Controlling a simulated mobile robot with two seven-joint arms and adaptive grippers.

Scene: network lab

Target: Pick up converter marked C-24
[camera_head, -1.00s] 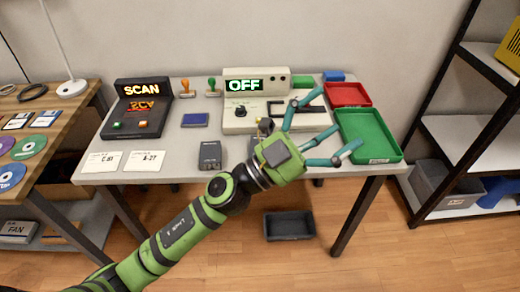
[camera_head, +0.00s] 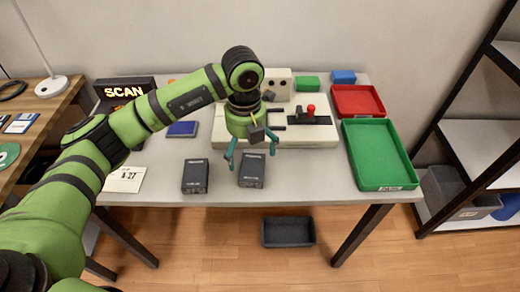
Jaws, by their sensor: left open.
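Two dark grey box-shaped devices, likely the converters, lie near the front edge of the grey table. One device (camera_head: 195,177) is left of centre; the other device (camera_head: 252,174) is just to its right. Their markings are too small to read, so I cannot tell which is C-24. My left gripper (camera_head: 251,154) points down over the far end of the right device, its teal fingers spread to either side, open and empty. Whether the fingers touch the device is not clear. My right gripper is not in view.
A green tray (camera_head: 384,187) and a red tray (camera_head: 356,88) are on the right. A beige machine (camera_head: 306,153) with a red-knobbed lever stands behind the gripper. A white card marked A-27 (camera_head: 124,182) lies left. My arm partly covers the scan unit (camera_head: 120,85).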

